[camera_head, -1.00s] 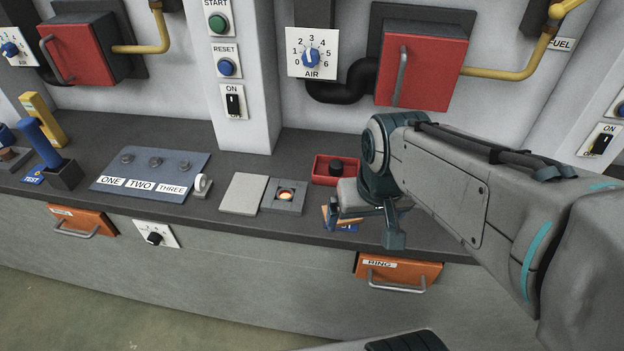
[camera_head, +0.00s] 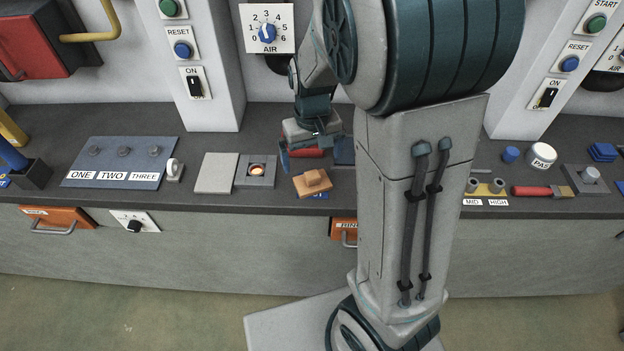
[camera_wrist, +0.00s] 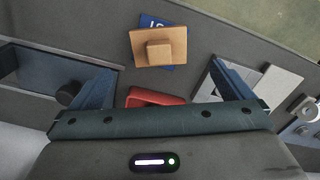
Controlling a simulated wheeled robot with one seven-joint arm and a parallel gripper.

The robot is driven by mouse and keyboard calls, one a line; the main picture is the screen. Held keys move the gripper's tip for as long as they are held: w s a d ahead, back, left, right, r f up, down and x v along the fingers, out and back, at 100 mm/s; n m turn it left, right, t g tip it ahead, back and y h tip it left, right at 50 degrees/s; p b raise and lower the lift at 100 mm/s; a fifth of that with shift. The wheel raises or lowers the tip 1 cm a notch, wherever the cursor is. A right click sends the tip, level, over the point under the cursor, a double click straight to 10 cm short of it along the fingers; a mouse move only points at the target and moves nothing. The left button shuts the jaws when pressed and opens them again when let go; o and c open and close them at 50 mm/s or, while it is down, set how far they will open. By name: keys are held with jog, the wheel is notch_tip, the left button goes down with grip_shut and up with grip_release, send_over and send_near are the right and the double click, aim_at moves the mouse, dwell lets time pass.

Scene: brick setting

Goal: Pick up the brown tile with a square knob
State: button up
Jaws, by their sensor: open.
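The brown tile (camera_head: 312,183) with a square knob on top lies near the front edge of the dark counter, partly over a blue label (camera_head: 321,195). In the wrist view the tile (camera_wrist: 172,57) is in full view, with its knob facing up, beyond the fingertips and between their lines. My gripper (camera_head: 305,155) is open and empty, behind the tile and apart from it. In the wrist view its two blue fingers (camera_wrist: 162,76) stand wide apart. My arm hides part of the counter to the right.
A red tray (camera_wrist: 150,97) sits between the fingers in the wrist view, and a dark blue tray (camera_wrist: 35,68) lies at the left. An orange drawer (camera_head: 343,231) is below.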

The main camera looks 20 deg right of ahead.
aim_at(312, 174)
jog(key=shift+w+f, duration=0.15)
jog(key=shift+f, duration=4.05)
jog(key=c, duration=1.1)
jog(key=shift+c, duration=0.2)
jog(key=shift+r, duration=0.15)
